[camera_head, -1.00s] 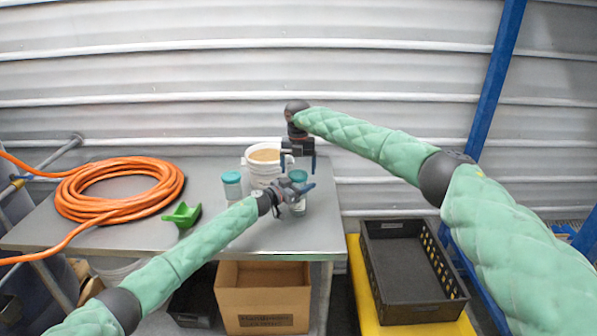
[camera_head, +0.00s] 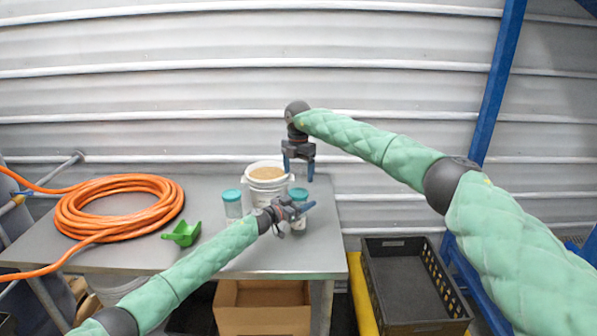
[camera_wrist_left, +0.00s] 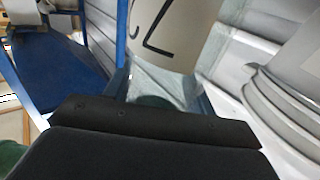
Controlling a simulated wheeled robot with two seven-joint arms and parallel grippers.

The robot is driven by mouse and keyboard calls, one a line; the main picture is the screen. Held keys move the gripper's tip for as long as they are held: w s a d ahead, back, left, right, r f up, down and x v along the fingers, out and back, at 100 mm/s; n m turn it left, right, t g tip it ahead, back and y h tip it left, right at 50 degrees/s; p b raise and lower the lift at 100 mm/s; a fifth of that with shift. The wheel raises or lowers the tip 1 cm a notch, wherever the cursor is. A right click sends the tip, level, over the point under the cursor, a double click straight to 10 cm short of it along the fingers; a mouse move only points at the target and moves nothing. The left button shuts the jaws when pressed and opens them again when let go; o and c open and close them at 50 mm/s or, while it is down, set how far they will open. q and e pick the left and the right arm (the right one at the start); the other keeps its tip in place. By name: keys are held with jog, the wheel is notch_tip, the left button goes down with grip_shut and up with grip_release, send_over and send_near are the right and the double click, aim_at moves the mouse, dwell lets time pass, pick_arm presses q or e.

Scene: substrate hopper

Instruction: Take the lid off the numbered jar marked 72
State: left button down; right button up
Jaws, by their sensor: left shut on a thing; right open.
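Two pale jars with teal lids stand near the table's right part. The left jar (camera_head: 232,208) stands apart from my grippers. My left gripper (camera_head: 296,212) is shut on the right jar (camera_head: 299,225), below its teal lid (camera_head: 298,193), which is still on. In the left wrist view a pale surface with black marks (camera_wrist_left: 160,35) shows beyond the fingers; one mark looks like a 2, and the full number is cut off. My right gripper (camera_head: 299,168) is open and empty above the right jar, fingers pointing down.
A white bucket (camera_head: 262,186) of tan granules stands behind the jars.

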aim_at(299, 192)
jog(key=shift+m, duration=0.6)
jog(key=shift+f, duration=4)
jog(key=shift+s, duration=0.1)
jog(key=shift+c, duration=0.4)
jog(key=c, duration=0.9)
jog(key=n, duration=0.6)
jog(key=shift+n, duration=0.3)
jog(key=shift+c, duration=0.2)
